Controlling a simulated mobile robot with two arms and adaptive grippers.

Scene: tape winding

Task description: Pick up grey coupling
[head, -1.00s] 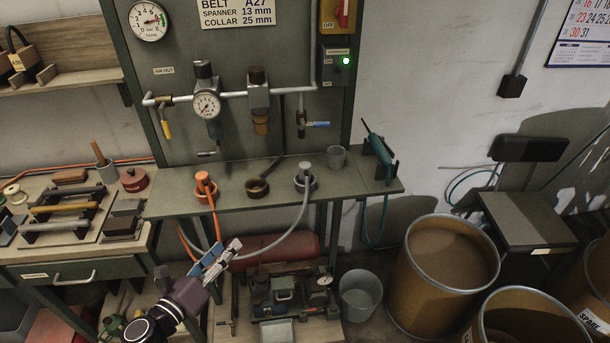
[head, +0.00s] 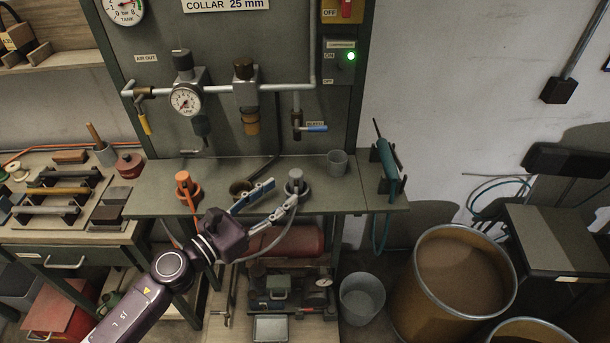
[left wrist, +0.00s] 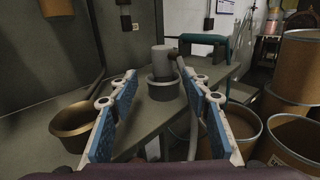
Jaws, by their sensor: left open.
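The grey coupling (head: 295,176) stands upright in a round grey holder (head: 299,191) on the bench shelf, with a grey hose running down from it. In the left wrist view the coupling (left wrist: 163,58) rises from its holder (left wrist: 163,88), ahead of and between my fingertips. My left gripper (head: 283,190) is open, its blue-padded fingers pointing at the coupling from the front left. The gripper also shows in the left wrist view (left wrist: 159,77), with nothing between its fingers. The coupling looks beyond the fingertips, not gripped. My right gripper is in neither view.
An orange coupling (head: 184,182) in its holder and an empty brass-coloured ring holder (head: 240,188) stand to the left on the shelf (head: 150,202). A grey cup (head: 337,162) and a teal tool (head: 387,160) are to the right. The panel with gauge and pipes rises behind.

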